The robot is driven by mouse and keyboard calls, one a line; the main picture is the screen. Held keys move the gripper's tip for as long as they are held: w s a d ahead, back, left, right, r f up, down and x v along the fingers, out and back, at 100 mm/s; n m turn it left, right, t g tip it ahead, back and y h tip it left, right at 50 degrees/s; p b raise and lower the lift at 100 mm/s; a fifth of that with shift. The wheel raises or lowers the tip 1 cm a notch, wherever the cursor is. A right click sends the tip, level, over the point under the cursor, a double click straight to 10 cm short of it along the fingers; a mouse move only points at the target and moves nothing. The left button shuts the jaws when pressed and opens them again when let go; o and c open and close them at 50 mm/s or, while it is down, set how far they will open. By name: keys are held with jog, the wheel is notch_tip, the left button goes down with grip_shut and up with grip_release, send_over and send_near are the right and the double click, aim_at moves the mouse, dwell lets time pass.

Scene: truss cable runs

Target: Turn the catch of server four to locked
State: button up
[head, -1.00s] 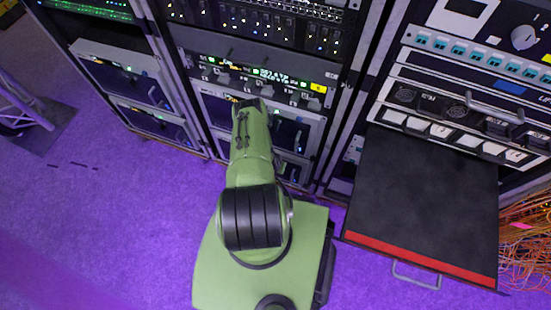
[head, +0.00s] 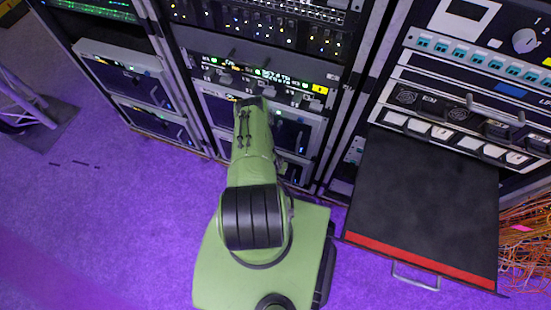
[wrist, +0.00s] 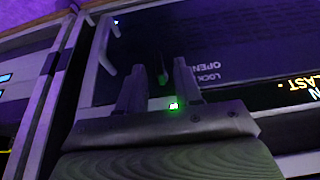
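My gripper (wrist: 159,65) is open, with one finger on each side of the catch. I cannot tell whether the fingers touch it. A green light (wrist: 173,105) glows near the right finger. In the head view, my arm hides the gripper and the catch, in front of the middle rack's lower units (head: 290,132). No server number is readable.
A black drawer with a red front edge (head: 420,262) sticks out of the right rack. Orange cables (head: 525,240) hang beside it. A left rack (head: 150,90) and a truss foot (head: 40,125) stand to the left.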

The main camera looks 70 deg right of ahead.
jog(key=p+v, duration=0.5)
jog(key=v, duration=1)
jog(key=shift+d, duration=0.15)
jog(key=w+d+r+n+t+p, duration=0.1)
jog(key=w+d+r+n, duration=0.1)
jog(key=w+r, duration=0.8)
jog(key=w+d+r+n+t+p, duration=0.1)
jog(key=w+d+r+n, duration=0.1)
jog(key=w+r, duration=0.75)
jog(key=w+a+r+n+t+y, duration=0.1)
jog(key=w+a+r+n, duration=0.3)
jog(key=r, duration=0.6)
jog(key=w+a+r+t, duration=0.1)
jog(key=w+a+r, duration=0.3)
jog(key=r, duration=0.5)
jog(key=s+a+r+n+p, duration=0.1)
jog(key=s+a+r+n, duration=0.15)
jog(key=a+r, duration=0.75)
jog(key=s+a+r+n+t+y, duration=0.1)
jog(key=s+a+r+n, duration=0.3)
jog(key=s+a, duration=0.3)
jog(key=s+a+r+n+y+p, duration=0.1)
jog(key=s+a+r+n+y, duration=0.1)
jog(key=s+a+r+n, duration=0.2)
jog(key=s+a+r, duration=0.3)
jog(key=a, duration=0.1)
jog(key=shift+s+a+r+n+t+y, duration=0.2)
jog(key=shift+s+a+n+t+y, duration=0.1)
jog(key=shift+s+n+t, duration=0.1)
